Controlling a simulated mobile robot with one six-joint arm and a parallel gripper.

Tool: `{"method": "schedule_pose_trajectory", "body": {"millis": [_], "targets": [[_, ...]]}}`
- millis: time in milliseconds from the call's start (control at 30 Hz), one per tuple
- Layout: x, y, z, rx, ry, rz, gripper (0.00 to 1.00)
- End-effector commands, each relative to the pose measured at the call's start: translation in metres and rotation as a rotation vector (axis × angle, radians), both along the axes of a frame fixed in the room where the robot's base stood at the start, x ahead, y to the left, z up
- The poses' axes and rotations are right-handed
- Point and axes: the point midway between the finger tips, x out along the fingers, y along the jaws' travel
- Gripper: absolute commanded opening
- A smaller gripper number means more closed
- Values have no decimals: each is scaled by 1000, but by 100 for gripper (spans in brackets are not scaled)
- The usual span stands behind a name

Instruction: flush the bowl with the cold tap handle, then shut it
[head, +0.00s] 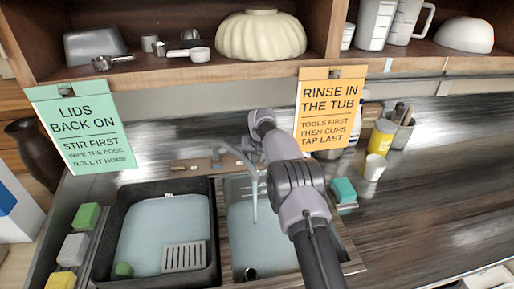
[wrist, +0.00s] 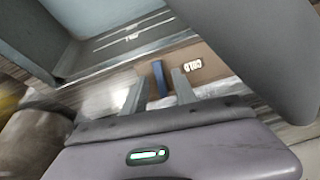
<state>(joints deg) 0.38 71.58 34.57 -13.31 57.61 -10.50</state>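The blue cold tap handle (wrist: 158,76) shows in the wrist view beside a brown plate marked COLD (wrist: 193,67). My gripper (wrist: 160,88) is open. Its two fingers appear on either side of the handle, with gaps; I cannot tell how far the handle is beyond them. In the head view my arm reaches over the right basin and hides the handle. A curved grey spout (head: 236,153) stands behind that basin (head: 350,262), and a pale stream of water (head: 254,203) falls from it. Which vessel is the bowl is unclear.
A dark tub (head: 107,230) with pale liquid and a slotted grey block stands left of the basin. Sponges (head: 76,247) line its left side. A teal sponge (head: 344,190), a cup (head: 374,167) and a yellow canister (head: 381,137) are at right. Signs hang from the shelf above.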

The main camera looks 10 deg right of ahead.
Motion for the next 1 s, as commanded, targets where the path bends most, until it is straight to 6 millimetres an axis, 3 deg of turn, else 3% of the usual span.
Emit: {"method": "schedule_pose_trajectory", "body": {"millis": [500, 700, 1000], "targets": [[-56, -3, 125, -1, -3, 1, 34], [-66, -4, 144, -1, 0, 0, 34], [-67, -4, 146, 0, -1, 0, 34]]}}
